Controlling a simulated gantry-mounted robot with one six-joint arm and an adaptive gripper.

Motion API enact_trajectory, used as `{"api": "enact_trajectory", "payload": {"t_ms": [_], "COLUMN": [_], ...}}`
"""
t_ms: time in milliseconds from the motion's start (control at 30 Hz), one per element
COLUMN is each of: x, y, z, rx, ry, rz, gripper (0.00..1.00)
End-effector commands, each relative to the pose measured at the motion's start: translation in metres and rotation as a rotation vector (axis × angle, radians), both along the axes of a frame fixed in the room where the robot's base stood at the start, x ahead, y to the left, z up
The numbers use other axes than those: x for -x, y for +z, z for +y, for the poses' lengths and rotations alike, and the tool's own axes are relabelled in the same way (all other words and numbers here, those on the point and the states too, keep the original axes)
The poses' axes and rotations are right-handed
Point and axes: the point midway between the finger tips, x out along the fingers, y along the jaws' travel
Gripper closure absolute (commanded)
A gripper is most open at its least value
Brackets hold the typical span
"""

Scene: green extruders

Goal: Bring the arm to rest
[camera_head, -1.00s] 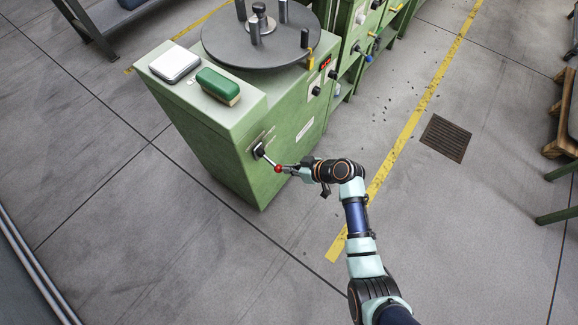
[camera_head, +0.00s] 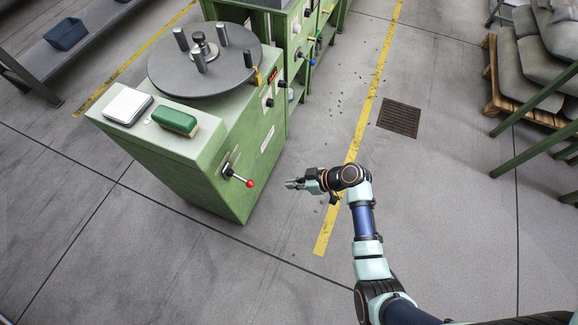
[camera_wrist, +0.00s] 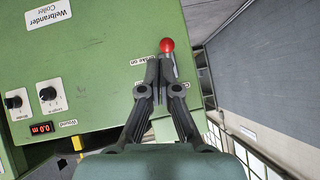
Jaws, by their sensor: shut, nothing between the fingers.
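My gripper (camera_head: 292,184) is shut and empty in the head view. It is held out to the right of the green coiler machine (camera_head: 178,175), apart from it. A lever with a red ball knob (camera_head: 250,183) sticks out of the machine's side, a short gap to the left of my fingertips. In the wrist view my closed fingers (camera_wrist: 158,66) point at the machine's green panel (camera_wrist: 95,85). The red knob shows just past the fingertips (camera_wrist: 167,45), and the fingers hide most of the lever's mount and its labels.
A dark round turntable with posts (camera_head: 165,78) tops the machine, with a white-topped box (camera_head: 127,105) and a green brush (camera_head: 175,121) beside it. A floor drain (camera_head: 399,118) and a pallet with sacks (camera_head: 502,86) are to the right. The floor around my arm is clear.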

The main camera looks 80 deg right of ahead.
Motion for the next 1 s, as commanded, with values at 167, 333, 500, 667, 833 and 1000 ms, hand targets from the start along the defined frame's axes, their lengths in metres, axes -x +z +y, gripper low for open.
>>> {"api": "enact_trajectory", "payload": {"t_ms": [167,333,500,667,833,1000], "x": [0.000,0.000,-0.025,-0.111,-0.186,-0.213], "y": [0.000,0.000,0.018,0.087,0.180,0.259], "z": [0.000,0.000,0.011,0.066,0.163,0.252], "rx": [0.000,0.000,0.019,0.107,0.219,0.267], "ry": [0.000,0.000,0.046,0.165,0.222,0.227], "rz": [0.000,0.000,0.030,0.112,0.102,-0.001], "gripper": [1.00,1.00,1.00,1.00,1.00,1.00]}}
